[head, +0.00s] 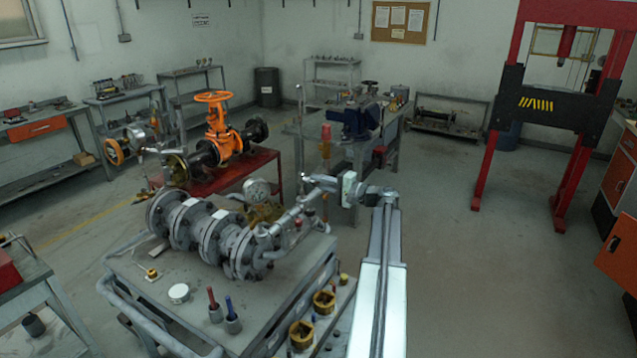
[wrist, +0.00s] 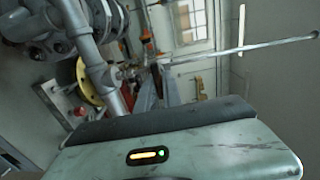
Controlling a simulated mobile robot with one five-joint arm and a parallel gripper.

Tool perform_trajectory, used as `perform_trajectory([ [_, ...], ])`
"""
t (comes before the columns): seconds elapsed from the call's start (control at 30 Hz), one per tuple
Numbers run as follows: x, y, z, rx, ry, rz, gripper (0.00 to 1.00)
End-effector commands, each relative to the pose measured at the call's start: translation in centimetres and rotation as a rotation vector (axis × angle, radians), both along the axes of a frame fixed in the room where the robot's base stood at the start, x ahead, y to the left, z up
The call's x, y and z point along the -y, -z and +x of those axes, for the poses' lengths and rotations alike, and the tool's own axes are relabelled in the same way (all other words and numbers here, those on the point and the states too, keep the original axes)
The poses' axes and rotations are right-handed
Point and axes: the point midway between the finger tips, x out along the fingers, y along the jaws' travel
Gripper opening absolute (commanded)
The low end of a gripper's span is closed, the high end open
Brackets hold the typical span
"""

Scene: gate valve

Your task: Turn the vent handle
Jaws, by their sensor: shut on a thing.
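The vent handle (head: 300,130) is a thin grey rod that stands nearly upright, with a small knob at its top, above the end of the grey pipe assembly. In the wrist view the vent handle (wrist: 240,50) runs out to the right and ends in a round knob. My gripper (head: 309,183) is at the lower end of the rod, shut on it. The flanged grey pipe assembly (head: 205,233) lies on a cart, with a branch pipe leading towards my gripper.
The grey cart (head: 205,305) carries loose tools and yellow parts. A round gauge (head: 257,191) stands close left of my gripper. An orange valve (head: 222,140) sits on a red bench behind. A red press (head: 510,120) stands at the right. The floor between is clear.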

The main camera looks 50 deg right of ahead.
Motion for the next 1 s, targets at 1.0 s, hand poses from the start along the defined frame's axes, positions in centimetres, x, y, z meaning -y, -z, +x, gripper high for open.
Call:
perform_trajectory([
  [1.0,0.3,0.0,-1.4,-0.005,0.001,0.014,0.32],
])
